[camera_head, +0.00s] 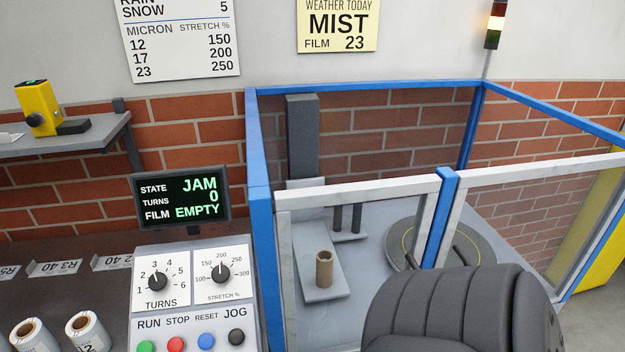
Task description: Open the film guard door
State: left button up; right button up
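The film guard is a blue-framed enclosure with clear panels in white frames. Two white-framed panels stand on its near side, a left one (360,193) and a right one (540,172), with a blue post (440,210) between them. Both look closed against the posts. I cannot tell for sure which one is the door. A dark curved bar (467,247), perhaps a handle, shows beside the right panel's left edge. A large dark ribbed shape hides the lower parts of both panels. Neither gripper is in view.
Inside the guard are a brown core tube (324,269) on a grey plate and a round turntable (400,245). Left are a control panel (190,262), a screen (181,199) reading JAM and FILM EMPTY, film rolls (88,332) and a shelf (70,145).

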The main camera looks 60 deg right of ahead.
aim_at(428, 186)
jog(key=j+z, duration=0.15)
jog(key=z, duration=1.85)
jog(key=l, duration=0.1)
